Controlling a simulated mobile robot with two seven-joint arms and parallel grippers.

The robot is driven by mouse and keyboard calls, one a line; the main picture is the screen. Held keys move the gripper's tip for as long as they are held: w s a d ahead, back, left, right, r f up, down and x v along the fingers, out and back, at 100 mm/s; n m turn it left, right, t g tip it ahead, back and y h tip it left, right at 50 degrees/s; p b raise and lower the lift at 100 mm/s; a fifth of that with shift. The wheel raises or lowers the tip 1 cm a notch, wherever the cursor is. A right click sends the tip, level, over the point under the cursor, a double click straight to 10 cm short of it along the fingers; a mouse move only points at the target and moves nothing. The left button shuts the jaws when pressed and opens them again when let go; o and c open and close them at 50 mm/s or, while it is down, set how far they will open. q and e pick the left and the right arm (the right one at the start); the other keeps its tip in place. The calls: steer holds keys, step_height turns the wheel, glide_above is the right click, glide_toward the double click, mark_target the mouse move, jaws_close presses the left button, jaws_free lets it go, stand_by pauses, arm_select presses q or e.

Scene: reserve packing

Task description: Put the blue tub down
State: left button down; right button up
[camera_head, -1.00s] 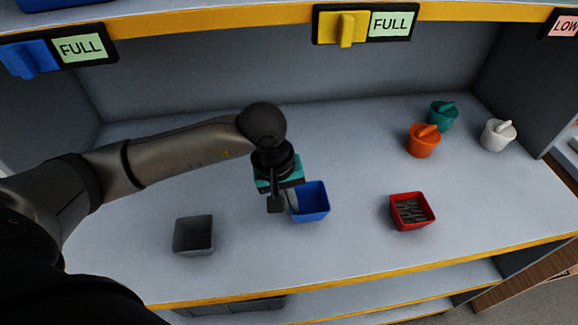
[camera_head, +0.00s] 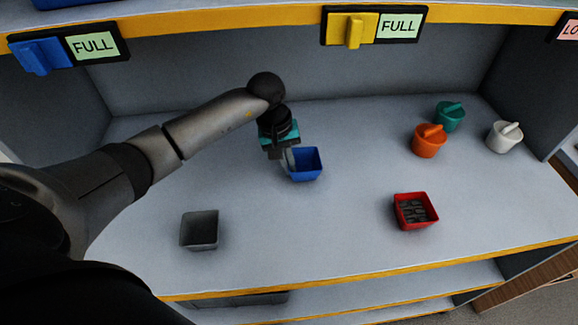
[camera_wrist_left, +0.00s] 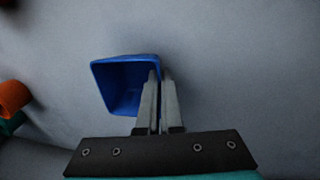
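The blue tub (camera_head: 305,165) is over the middle of the shelf board, upright or nearly so, and looks empty. My left gripper (camera_head: 287,163) is at the tub's left side. In the left wrist view the gripper's two fingers (camera_wrist_left: 160,85) are close together on one side wall of the blue tub (camera_wrist_left: 120,90), one finger inside and one outside. I cannot tell for sure whether the tub's base touches the board. My right gripper is not in view.
A grey tub (camera_head: 200,231) stands at the front left. A red tub (camera_head: 403,222) with dark pieces stands at the right. Orange (camera_head: 428,146), green (camera_head: 449,121) and white (camera_head: 503,140) lidded pots stand at the back right. The board around the blue tub is clear.

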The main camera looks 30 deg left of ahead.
arm_select(q)
steer(key=shift+f, duration=0.6)
steer(key=shift+f, duration=0.1)
steer(key=c, duration=1.1)
jaws_free()
